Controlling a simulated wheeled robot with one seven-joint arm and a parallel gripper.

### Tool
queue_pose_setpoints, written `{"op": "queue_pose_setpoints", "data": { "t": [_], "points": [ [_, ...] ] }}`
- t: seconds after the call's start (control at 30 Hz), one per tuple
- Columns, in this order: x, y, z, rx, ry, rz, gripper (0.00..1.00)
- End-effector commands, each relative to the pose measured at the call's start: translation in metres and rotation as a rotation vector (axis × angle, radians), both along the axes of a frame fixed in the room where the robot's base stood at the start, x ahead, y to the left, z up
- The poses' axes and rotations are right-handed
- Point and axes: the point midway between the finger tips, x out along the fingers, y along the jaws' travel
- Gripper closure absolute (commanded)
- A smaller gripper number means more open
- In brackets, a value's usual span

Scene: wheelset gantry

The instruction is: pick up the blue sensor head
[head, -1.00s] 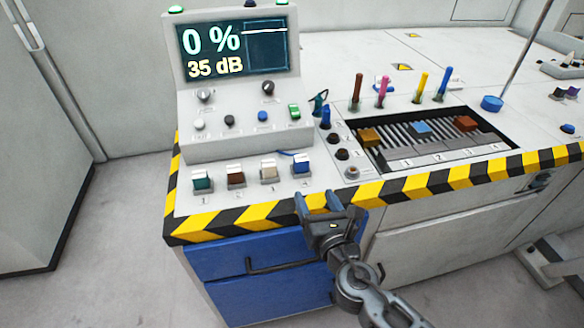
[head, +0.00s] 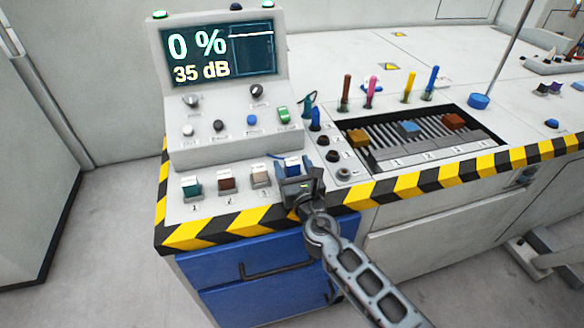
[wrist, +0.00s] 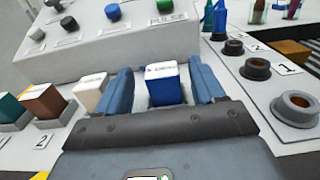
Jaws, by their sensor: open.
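The blue sensor head (head: 291,165), a small block with a white labelled top, stands in the rightmost place of the row at the console's front. In the wrist view it (wrist: 167,90) sits between the two blue-grey fingers, with a gap on either side. My gripper (head: 293,180) is open and close in front of it in the head view; in the wrist view my gripper (wrist: 164,88) has a finger on each side of the block. The block's lower part is hidden by my gripper.
White (head: 261,175), brown (head: 227,182) and teal (head: 192,186) heads stand to the left. The console (head: 225,120) rises behind. Dark sockets (head: 334,156) lie to the right, beside a rack (head: 375,150) with coloured blocks. A striped edge (head: 230,231) runs along the front.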

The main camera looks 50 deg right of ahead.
Motion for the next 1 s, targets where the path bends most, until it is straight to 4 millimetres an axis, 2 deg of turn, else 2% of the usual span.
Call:
{"op": "queue_pose_setpoints", "data": {
  "t": [0.03, 0.2, 0.53, 1.0],
  "points": [
    [0.007, -0.007, 0.001, -0.001, -0.002, -0.004, 0.32],
    [0.024, -0.019, 0.000, -0.001, -0.001, -0.002, 0.32],
    [0.028, -0.022, 0.000, 0.000, 0.000, -0.001, 0.33],
    [0.028, -0.022, 0.000, 0.000, 0.000, -0.001, 0.78]
  ]
}}
